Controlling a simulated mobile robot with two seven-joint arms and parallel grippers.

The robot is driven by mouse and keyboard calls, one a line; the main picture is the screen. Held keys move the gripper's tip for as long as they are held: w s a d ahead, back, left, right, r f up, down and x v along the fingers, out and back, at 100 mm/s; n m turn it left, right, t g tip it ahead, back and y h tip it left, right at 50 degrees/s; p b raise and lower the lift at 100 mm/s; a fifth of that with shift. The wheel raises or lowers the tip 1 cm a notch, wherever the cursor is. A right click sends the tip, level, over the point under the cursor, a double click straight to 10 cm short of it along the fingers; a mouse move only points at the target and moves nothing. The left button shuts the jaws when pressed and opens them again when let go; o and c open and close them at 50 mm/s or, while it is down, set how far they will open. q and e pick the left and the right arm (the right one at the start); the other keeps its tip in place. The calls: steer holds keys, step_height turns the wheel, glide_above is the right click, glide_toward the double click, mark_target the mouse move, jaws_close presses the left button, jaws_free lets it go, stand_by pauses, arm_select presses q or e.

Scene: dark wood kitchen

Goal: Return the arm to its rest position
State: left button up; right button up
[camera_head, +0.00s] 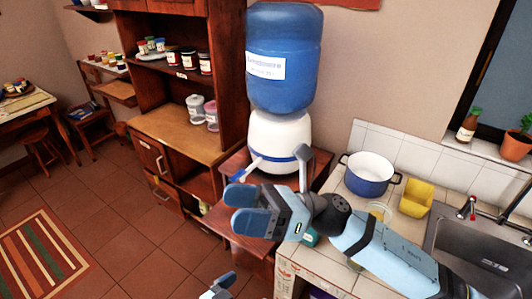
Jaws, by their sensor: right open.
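My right gripper (245,208) reaches in from the right on a pale blue arm and is open. Its blue fingers point left, and nothing shows between them. In this view it overlaps the small wooden stand (238,240) under the water dispenser (280,135). I cannot tell whether it touches the stand. Only a small part of my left gripper (220,287) shows at the bottom edge, so its jaws cannot be judged.
My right forearm passes over the tiled counter, near a blue pot (368,178), a yellow container (416,199) and the sink (470,240). A wooden shelf unit (185,120) with jars stands behind left. The floor at left is open, with a striped rug (40,255).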

steer(key=w+d+f+n+t+h, duration=0.2)
steer(key=d+f+n+t+h, duration=0.2)
steer(key=f+n+t, duration=0.55)
steer(key=w+d+f+n+t+h, duration=0.25)
steer(key=d+f+n+t, duration=0.2)
steer(key=n, duration=0.95)
steer(key=w+d+f+n+t+h, duration=0.1)
steer(key=d+f+n+t+h, duration=0.3)
steer(key=f+n+t, duration=0.55)
arm_select(q)
steer(key=s+a+f+n+y, duration=0.2)
steer(key=s+a+f+y, duration=0.1)
steer(key=a, duration=0.4)
steer(key=s+a+f+n+y, duration=0.2)
steer(key=s+a+f+y, duration=0.2)
steer(key=s+a+f, duration=0.2)
steer(key=shift+s+a+f, duration=0.3)
steer(key=shift+s+a, duration=0.05)
steer(key=shift+a, duration=0.75)
arm_select(e)
steer(key=s+d+f+m+g+h, duration=0.4)
steer(key=s+d+f+m, duration=0.1)
steer(key=s+f, duration=0.2)
steer(key=s+d+f+m+g+h, duration=0.4)
steer(key=s+d+f+m, duration=0.2)
steer(key=s+f, duration=0.2)
step_height(320, 180, down, 2)
steer(key=shift+d+f, duration=0.1)
steer(key=shift+d, duration=0.05)
